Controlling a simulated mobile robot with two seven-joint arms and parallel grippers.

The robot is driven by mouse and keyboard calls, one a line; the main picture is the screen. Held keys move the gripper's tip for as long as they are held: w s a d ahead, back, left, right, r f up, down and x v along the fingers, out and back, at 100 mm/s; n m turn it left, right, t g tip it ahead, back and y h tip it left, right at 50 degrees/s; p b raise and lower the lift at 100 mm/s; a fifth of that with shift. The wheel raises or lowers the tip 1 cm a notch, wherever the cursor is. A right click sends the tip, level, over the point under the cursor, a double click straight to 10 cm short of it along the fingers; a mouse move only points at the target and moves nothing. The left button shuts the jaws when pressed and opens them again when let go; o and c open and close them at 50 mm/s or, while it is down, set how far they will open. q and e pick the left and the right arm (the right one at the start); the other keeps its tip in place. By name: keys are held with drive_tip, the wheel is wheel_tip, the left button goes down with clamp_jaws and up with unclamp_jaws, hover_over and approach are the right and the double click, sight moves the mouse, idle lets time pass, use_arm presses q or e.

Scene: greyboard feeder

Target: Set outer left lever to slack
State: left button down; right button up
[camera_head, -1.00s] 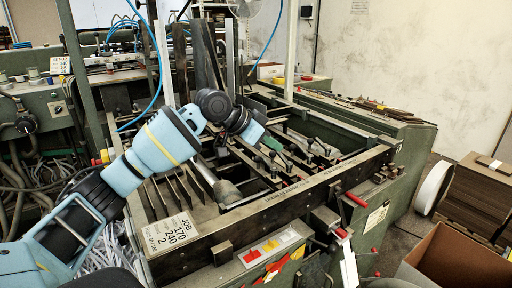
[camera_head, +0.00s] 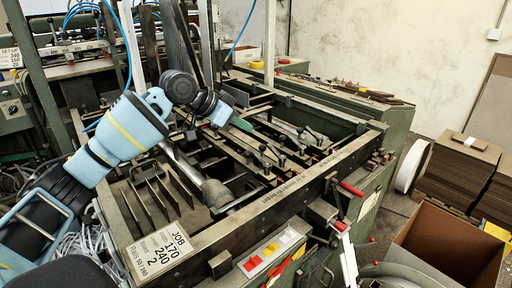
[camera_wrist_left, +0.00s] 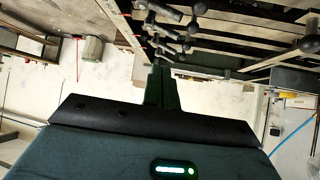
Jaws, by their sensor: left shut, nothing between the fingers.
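My left gripper (camera_head: 241,123) reaches in from the left over the machine's open frame. Its dark green fingers are shut with nothing between them. They also show in the left wrist view (camera_wrist_left: 160,72), pointing toward a row of levers. Several small levers with black knobs (camera_head: 264,149) stand on bars inside the frame, just below and right of the fingertips in the head view. In the wrist view, black ball-ended levers (camera_wrist_left: 192,27) show just beyond the fingertips. I cannot tell which is the outer left one, nor whether the fingers touch any. My right gripper is not in view.
The frame's front rail (camera_head: 290,190) runs below the levers. A JOB placard (camera_head: 160,250) sits at its left corner. Red-handled levers (camera_head: 351,189) stick out at the front right. An open cardboard box (camera_head: 450,245) and stacked board (camera_head: 455,170) stand on the right.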

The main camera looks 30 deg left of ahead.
sight(257, 154)
use_arm(q)
drive_tip(key=w+f, duration=0.1)
drive_tip(key=f, duration=0.1)
drive_tip(key=w+d+f, duration=0.1)
drive_tip(key=f, duration=0.2)
drive_tip(key=w+d+f, duration=0.1)
drive_tip(key=w+f, duration=0.1)
drive_tip(key=f, duration=0.1)
drive_tip(key=shift+d+p, duration=0.15)
drive_tip(key=shift+p, duration=0.15)
drive_tip(key=shift+s+f, duration=0.15)
drive_tip(key=shift+f, duration=0.1)
idle(0.5)
